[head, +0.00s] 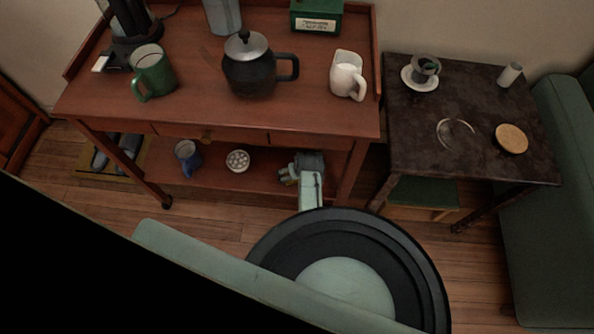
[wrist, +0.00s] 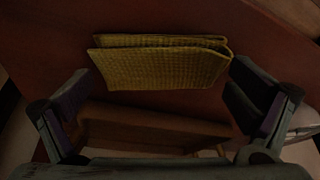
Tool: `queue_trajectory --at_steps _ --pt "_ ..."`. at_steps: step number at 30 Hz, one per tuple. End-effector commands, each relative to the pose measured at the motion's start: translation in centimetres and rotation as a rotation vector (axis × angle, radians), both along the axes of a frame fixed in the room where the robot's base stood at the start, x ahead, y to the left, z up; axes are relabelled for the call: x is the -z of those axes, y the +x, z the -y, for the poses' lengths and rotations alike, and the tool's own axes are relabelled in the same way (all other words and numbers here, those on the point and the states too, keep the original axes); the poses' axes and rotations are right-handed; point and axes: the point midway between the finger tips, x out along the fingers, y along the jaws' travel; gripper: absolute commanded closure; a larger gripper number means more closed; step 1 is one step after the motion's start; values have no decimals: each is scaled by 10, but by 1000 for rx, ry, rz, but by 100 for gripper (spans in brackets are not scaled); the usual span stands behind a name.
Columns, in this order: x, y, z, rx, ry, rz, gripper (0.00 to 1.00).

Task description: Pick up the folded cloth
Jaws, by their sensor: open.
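The folded cloth (wrist: 160,66) is yellow-green with a woven, waffle-like texture. In the wrist view it lies on a reddish-brown surface, its fold layers showing along the top and right. My gripper (wrist: 157,86) is open, with one finger to the left and one to the right of the cloth. Nothing is held. In the head view my gripper (head: 301,166) is at the right part of the cart's lower shelf (head: 217,180). I cannot make out the cloth there; my arm and the cart top cover much of that spot.
The wooden cart (head: 205,95) overhangs the shelf. A blue mug (head: 186,160) and a round white holed item (head: 237,161) stand left of my gripper. A kettle (head: 252,75), green mug (head: 153,75) and white pitcher (head: 345,74) are on top. A dark side table (head: 410,125) is right.

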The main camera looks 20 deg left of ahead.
Motion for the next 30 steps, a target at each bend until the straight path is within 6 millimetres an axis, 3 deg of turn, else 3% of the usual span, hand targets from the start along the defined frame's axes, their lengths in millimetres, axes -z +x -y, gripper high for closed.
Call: queue_trajectory --at_steps 6,17,30 --pt "0 0 0 0 1 1 0" --pt "0 0 0 0 1 1 21" --pt "-8 2 -1 1 1 2 21"
